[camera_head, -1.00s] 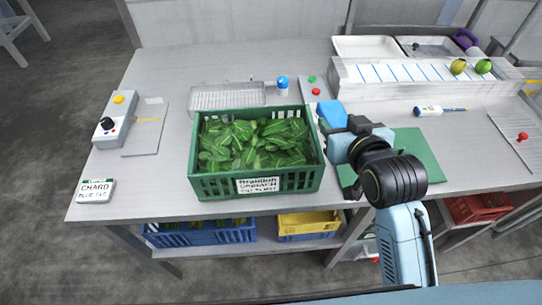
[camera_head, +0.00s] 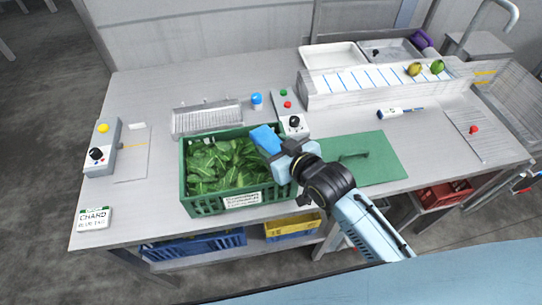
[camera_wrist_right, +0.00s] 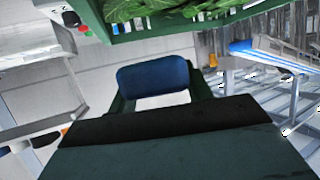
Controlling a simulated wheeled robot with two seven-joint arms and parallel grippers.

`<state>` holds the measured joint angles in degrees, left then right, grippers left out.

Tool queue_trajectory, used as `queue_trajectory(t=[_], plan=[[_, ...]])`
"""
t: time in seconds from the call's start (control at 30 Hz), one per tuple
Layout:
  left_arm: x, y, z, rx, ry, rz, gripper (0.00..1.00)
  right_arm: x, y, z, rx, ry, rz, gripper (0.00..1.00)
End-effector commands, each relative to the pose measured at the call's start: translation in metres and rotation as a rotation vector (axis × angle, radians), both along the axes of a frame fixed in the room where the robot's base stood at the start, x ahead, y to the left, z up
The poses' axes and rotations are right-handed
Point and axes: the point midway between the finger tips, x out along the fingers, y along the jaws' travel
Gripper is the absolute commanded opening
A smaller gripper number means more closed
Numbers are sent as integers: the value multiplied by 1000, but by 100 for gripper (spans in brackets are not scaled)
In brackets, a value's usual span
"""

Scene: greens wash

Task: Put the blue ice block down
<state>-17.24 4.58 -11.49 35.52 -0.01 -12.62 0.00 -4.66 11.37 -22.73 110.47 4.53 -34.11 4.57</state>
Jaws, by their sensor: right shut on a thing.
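The blue ice block (camera_head: 266,138) is held in my right gripper (camera_head: 279,151), above the back right part of the green crate (camera_head: 203,207) of leafy greens (camera_head: 222,163). The gripper is shut on the block. In the right wrist view the block (camera_wrist_right: 152,76) shows close up, with the crate (camera_wrist_right: 180,22) beyond it at the top. The head view does not show clearly how high the block is above the leaves and rim. My left gripper is not in view.
A knob box (camera_head: 293,125) is close behind my gripper. The table's left part has free room.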

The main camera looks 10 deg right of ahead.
Motion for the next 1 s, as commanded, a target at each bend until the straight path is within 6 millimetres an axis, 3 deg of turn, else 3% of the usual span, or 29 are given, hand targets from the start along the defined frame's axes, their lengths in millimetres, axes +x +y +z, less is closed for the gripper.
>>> queue_trajectory(t=[0.27,0.8,0.83,1.0], plan=[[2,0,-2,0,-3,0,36,0,0,-35,0,0,0,23],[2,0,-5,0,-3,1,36,0,0,-44,1,-2,0,23],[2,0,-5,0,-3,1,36,0,0,-45,0,0,0,52],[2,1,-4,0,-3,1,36,0,0,-44,0,0,0,72]])
